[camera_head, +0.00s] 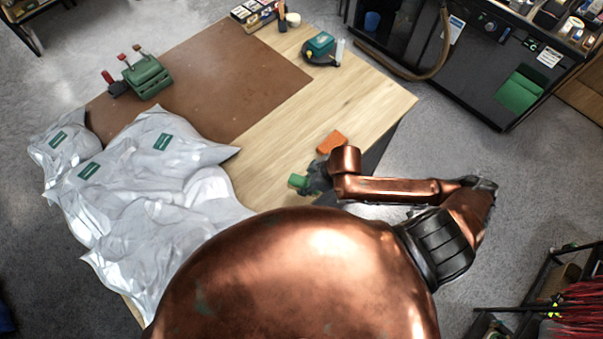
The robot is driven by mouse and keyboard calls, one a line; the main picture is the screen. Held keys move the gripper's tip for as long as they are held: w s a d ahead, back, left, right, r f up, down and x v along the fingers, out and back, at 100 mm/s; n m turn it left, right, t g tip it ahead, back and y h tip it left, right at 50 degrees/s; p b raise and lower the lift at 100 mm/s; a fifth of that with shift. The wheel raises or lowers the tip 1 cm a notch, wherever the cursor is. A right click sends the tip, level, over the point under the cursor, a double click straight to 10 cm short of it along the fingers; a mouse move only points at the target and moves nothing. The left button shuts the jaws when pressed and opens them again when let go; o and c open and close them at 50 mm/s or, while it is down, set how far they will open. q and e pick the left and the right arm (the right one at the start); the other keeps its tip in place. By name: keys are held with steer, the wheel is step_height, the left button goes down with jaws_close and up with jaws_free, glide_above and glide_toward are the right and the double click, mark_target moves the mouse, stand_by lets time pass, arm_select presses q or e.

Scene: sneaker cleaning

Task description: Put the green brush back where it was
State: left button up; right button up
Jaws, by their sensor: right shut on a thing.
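The green brush (297,181) shows as a small green block at the left tip of my right gripper (310,183), over the front right part of the wooden table. The dark gripper is shut on it, and the fingers and my copper wrist hide the rest of the brush. I cannot tell whether the brush touches the table top. My left gripper is not in view.
An orange block (331,142) lies just behind my right gripper. White plastic bags (150,195) cover the table's left. A green holder with red-handled tools (146,77) stands on the brown mat (230,75). Bare wood (270,165) lies left of the gripper.

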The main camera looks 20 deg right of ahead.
steer(key=w+d+f+b, duration=0.1)
steer(key=w+f, duration=0.1)
steer(key=w, duration=0.1)
steer(key=w+d+f+b, duration=0.1)
steer(key=w+f, duration=0.2)
steer(key=w+d+f+b, duration=0.1)
steer(key=w+f, duration=0.1)
steer(key=w, duration=0.1)
steer(key=shift+w+f, duration=0.2)
steer(key=shift+w, duration=0.15)
steer(key=shift+w+f, duration=0.15)
steer(key=shift+f, duration=0.1)
arm_select(q)
steer(key=shift+s+f+p, duration=0.1)
steer(key=shift+f+p, duration=0.25)
steer(key=shift+f, duration=1.35)
arm_select(e)
steer(key=shift+w+d+f, duration=0.1)
steer(key=shift+w+f, duration=0.1)
steer(key=shift+f, duration=1.6)
steer(key=o, duration=0.7)
steer(key=shift+f, duration=0.1)
steer(key=o, duration=0.5)
